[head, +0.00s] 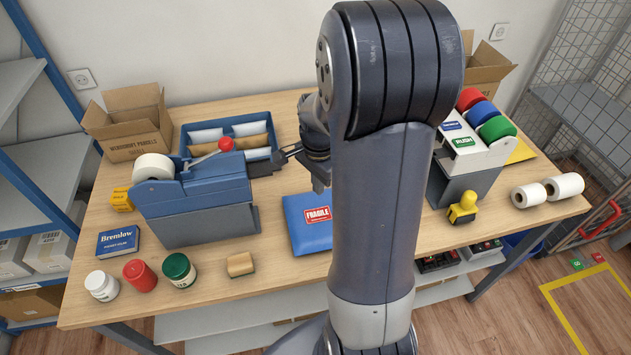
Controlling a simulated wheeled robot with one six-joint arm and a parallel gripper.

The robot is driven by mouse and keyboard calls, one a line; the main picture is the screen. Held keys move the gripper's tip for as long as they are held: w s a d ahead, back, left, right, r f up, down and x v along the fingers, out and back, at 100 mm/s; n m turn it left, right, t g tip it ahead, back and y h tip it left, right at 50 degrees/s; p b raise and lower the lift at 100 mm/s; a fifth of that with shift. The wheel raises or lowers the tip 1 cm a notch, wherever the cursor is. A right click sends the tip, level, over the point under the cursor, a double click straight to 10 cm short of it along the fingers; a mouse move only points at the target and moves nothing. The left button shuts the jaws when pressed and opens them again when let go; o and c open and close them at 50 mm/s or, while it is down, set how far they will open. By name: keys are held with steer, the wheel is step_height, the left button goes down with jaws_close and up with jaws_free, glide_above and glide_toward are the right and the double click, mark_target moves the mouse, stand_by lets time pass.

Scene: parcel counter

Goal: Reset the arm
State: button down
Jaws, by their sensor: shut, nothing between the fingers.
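My arm rises through the middle of the head view and hides part of the counter behind it. My gripper (287,155) is at the arm's far end, pointing left. It is shut and empty. Its fingertips are close to the right side of the blue tape dispenser with the red knob, near the front edge of the blue tray; I cannot tell whether they touch anything.
Left of my gripper stand the tape dispenser (195,205) and the tray (235,120). A blue parcel (297,240) marked FRAGILE lies below. Right of my arm are a label holder (470,165), a yellow stamp (462,208) and white rolls (565,186). The wooden counter's (330,275) front is partly clear.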

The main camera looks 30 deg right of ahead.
steer(key=b, duration=0.5)
glide_above(318, 214)
step_height(318, 214, down, 7)
steer(key=shift+r, duration=0.1)
steer(key=shift+f+b, duration=1.05)
steer(key=shift+f, duration=0.35)
step_height(318, 214, up, 8)
steer(key=p, duration=0.6)
steer(key=shift+f, duration=0.1)
steer(key=shift+f+b, duration=2.5)
steer(key=shift+f, duration=0.8)
steer(key=shift+f, duration=0.1)
